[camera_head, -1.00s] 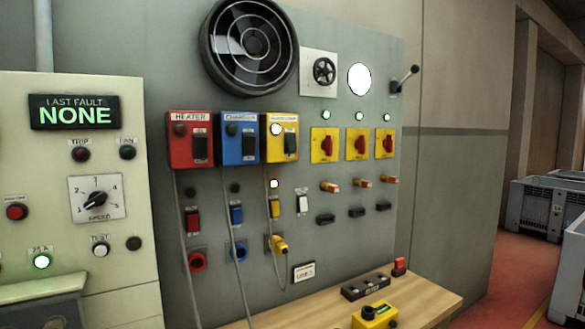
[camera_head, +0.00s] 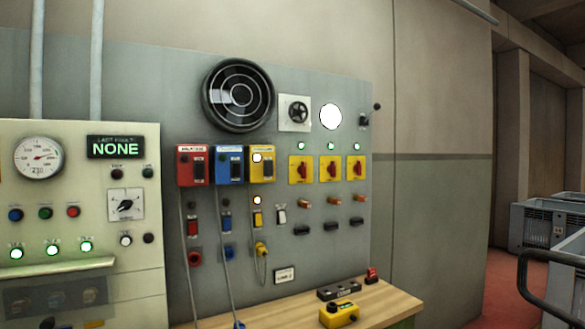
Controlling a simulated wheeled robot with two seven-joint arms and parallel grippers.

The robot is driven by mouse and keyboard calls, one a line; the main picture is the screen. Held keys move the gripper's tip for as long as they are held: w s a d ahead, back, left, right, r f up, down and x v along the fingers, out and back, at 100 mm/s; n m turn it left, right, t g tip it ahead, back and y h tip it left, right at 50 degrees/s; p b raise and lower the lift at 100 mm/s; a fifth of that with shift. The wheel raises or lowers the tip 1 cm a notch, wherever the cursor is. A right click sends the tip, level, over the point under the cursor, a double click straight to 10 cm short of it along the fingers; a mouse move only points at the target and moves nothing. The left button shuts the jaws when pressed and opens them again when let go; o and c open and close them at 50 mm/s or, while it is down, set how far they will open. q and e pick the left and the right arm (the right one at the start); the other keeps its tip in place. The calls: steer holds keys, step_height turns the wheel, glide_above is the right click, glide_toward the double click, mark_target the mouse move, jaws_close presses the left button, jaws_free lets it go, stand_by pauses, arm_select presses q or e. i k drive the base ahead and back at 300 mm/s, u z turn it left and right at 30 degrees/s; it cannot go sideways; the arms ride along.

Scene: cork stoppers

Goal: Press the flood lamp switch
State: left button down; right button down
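The yellow switch box (camera_head: 262,178) hangs on the grey wall panel, right of a red and a blue box. Its label is too small to read, so I cannot tell for sure that it is the flood lamp's. It has a lit white indicator (camera_head: 257,158) and a dark switch (camera_head: 268,166). Below it are another lit light (camera_head: 257,200), a yellow rocker (camera_head: 257,219) and a yellow plug (camera_head: 261,248) with a cable. A bright white disc (camera_head: 331,116) glows higher on the panel. Neither of my grippers is in view.
A wooden bench (camera_head: 385,303) under the panel carries a yellow box with a black button (camera_head: 340,314) and a dark block (camera_head: 340,289). A cream cabinet (camera_head: 85,190) stands at left. Grey crates (camera_head: 535,227) and a dark curved bar (camera_head: 530,258) are at right. Red floor shows between.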

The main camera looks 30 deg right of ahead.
mark_target(269, 171)
steer(key=k, duration=0.5)
steer(key=z, duration=0.35)
steer(key=i, duration=0.85)
steer(key=z, duration=0.45)
